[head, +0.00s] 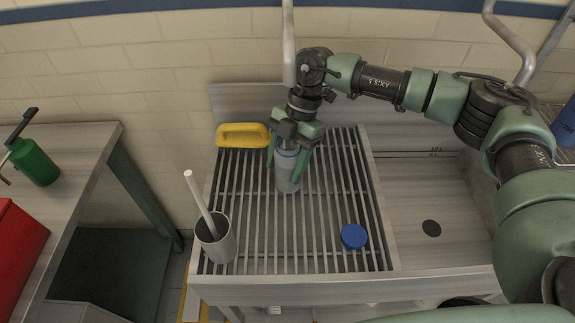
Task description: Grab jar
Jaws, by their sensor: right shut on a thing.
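The jar (287,176) is a grey, see-through-looking cylinder with a blue band near its top. It stands upright on the slatted metal rack in the head view. My right gripper (288,160) comes down over it from above, its green fingers on either side of the jar's upper part, shut on it. The gripper hides the jar's top. A round blue lid (354,236) lies apart on the rack, to the lower right. My left gripper is not in view.
A grey cup (216,240) with a pale stick leans at the rack's front left. A sink basin (432,190) with a dark drain is at right. A left table (85,150) holds a green bottle (34,162) and red box (18,245).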

